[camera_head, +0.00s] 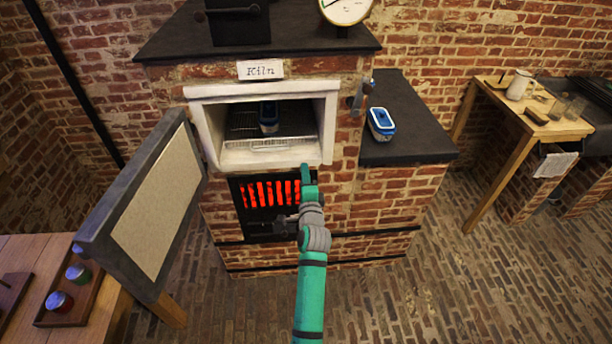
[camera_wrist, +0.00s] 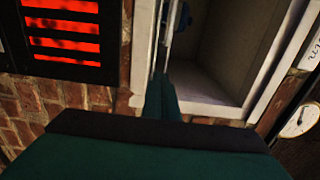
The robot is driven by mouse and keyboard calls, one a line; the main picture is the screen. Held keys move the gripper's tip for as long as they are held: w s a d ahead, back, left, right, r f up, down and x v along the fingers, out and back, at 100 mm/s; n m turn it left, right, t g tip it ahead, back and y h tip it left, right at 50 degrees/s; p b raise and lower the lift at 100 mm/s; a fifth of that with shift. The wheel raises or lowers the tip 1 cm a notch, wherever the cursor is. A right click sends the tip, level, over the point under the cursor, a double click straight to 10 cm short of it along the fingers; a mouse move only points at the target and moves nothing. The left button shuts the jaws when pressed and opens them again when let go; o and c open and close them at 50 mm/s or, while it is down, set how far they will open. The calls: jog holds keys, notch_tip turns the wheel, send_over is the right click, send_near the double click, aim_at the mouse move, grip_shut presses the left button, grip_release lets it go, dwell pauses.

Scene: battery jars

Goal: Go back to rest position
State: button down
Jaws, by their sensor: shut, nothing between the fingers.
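My gripper (camera_head: 308,178) is shut and empty, at the end of my raised green arm in the head view. It is in front of the kiln's brick face, near the lower right corner of the white opening frame (camera_head: 262,90). In the wrist view my gripper (camera_wrist: 162,92) points at the kiln opening, with the white frame close by. The kiln door (camera_head: 150,205) is swung wide open to the left.
Glowing red bars (camera_head: 270,194) show below the opening. A blue and white container (camera_head: 381,124) stands on the dark side counter (camera_head: 410,145). A wooden table (camera_head: 30,250) with a tray of small jars (camera_head: 60,301) is at lower left. The brick floor (camera_head: 450,290) at right is clear.

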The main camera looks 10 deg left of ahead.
jog(key=s+d+f+n+h, duration=0.1)
jog(key=s+d+f+n, duration=0.3)
jog(key=s, duration=0.6)
jog(key=s+d+f+n+g+h, duration=0.1)
jog(key=s+d+f, duration=0.1)
jog(key=s+f, duration=0.6)
jog(key=s+d+f+n+h, duration=0.1)
jog(key=s+d+f+n, duration=0.15)
jog(key=s, duration=0.95)
jog(key=s+d+r+n, duration=0.1)
jog(key=s+r+n, duration=0.3)
jog(key=s, duration=1)
jog(key=s+d+r+n+g+h, duration=0.1)
jog(key=s+r+n, duration=0.2)
jog(key=s, duration=1.1)
jog(key=shift+s+r+n, duration=0.2)
jog(key=shift+r+n, duration=0.15)
jog(key=shift+r, duration=0.55)
